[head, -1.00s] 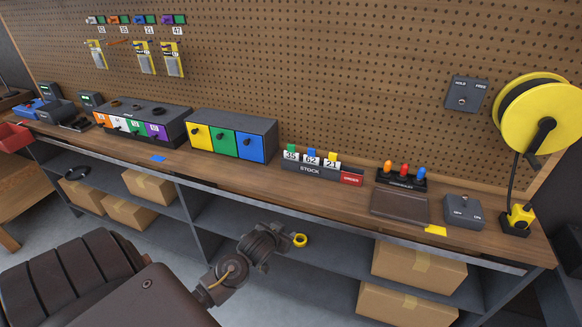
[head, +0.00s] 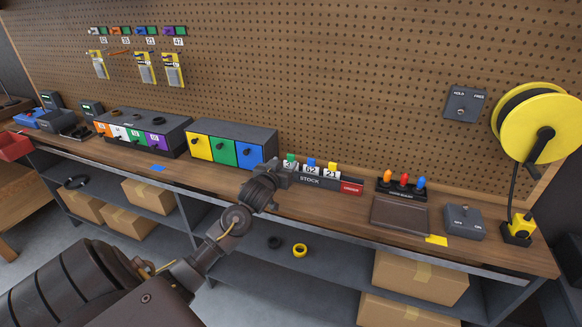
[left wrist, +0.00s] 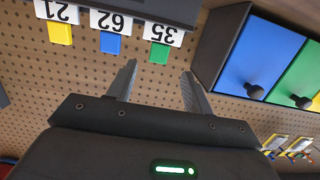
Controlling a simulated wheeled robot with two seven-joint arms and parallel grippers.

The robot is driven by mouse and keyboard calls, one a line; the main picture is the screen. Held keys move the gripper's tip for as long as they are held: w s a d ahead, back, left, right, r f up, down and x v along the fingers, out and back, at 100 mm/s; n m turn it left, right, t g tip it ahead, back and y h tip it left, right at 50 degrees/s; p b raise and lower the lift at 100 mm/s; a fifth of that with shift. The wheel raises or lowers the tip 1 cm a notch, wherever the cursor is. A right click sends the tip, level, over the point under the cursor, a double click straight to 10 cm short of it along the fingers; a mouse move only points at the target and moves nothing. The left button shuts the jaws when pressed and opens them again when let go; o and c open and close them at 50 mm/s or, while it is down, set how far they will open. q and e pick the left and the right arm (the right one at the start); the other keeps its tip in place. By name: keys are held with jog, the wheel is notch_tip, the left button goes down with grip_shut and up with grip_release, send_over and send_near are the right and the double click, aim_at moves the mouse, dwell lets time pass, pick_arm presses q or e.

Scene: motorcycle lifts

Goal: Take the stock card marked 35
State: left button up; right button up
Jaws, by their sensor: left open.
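The stock card marked 35 (head: 290,163) stands at the left end of the dark STOCK rack (head: 325,183), with a green tab on top. The gripper partly covers it in the head view. In the left wrist view, which is upside down, card 35 (left wrist: 164,35) and its green tab lie ahead of the fingers, roughly between their lines. My left gripper (left wrist: 159,70) is open and empty, its fingertips short of the card. In the head view the left gripper (head: 282,173) is at the rack's left end. Cards 62 (head: 310,169) and 21 (head: 330,173) stand beside it. My right gripper is out of view.
A cabinet with yellow, green and blue doors (head: 236,135) stands just left of the rack. A red block (head: 352,188) is at the rack's right end. Right of it are colored pegs (head: 404,185) and a grey switch box (head: 464,223). Pegboard rises behind.

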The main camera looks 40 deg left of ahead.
aim_at(290, 158)
pick_arm(q)
jog(key=shift+x, duration=0.9)
jog(key=shift+w+a, duration=0.1)
jog(key=shift+w, duration=0.25)
jog(key=x, duration=0.1)
jog(key=p+x, duration=0.1)
jog(key=x, duration=0.2)
jog(key=shift+w+f+p, duration=0.25)
jog(key=shift+f+p, duration=0.05)
jog(key=c, duration=1.1)
